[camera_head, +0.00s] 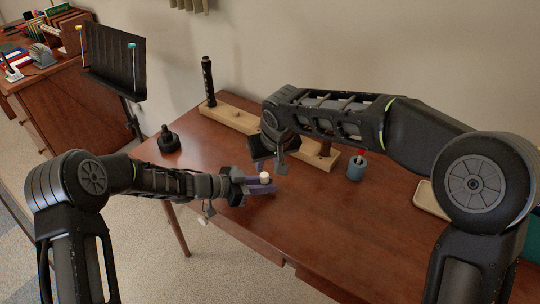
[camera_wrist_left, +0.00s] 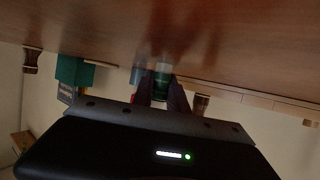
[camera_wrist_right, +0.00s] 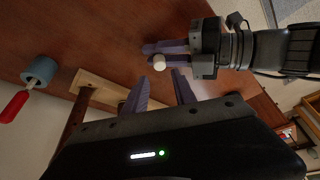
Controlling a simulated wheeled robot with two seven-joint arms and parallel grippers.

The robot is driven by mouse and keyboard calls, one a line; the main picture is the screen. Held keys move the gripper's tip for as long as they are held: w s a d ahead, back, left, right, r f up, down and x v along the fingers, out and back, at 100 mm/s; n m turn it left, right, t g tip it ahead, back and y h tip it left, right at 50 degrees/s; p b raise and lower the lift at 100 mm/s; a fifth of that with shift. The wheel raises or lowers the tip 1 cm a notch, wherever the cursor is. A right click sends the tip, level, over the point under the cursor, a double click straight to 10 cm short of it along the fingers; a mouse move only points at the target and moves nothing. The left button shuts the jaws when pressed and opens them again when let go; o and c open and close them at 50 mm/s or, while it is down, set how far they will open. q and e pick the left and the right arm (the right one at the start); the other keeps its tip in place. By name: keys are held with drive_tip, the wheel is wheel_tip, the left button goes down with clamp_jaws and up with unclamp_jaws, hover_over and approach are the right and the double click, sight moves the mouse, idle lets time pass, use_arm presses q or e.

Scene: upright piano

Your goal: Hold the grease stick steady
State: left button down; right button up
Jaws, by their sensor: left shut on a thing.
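The grease stick shows as a small white top (camera_head: 265,176) between the purple fingers of my left gripper (camera_head: 260,187), over the brown table. In the left wrist view its dark green body (camera_wrist_left: 162,82) stands between the fingers, and my left gripper is shut on it. The right wrist view shows its white end (camera_wrist_right: 159,62). My right gripper (camera_wrist_right: 160,92) is open and empty, its two purple fingers apart. It hangs just behind the stick in the head view, where my own wrist hides most of it.
A black bottle (camera_head: 168,140) is at left, a tan tray (camera_head: 431,200) at right. The front middle table is clear.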

sight(264, 175)
drive_tip(key=x, duration=0.7)
drive_tip(key=shift+f, duration=0.2)
drive_tip(key=shift+c, duration=0.2)
clamp_jaws()
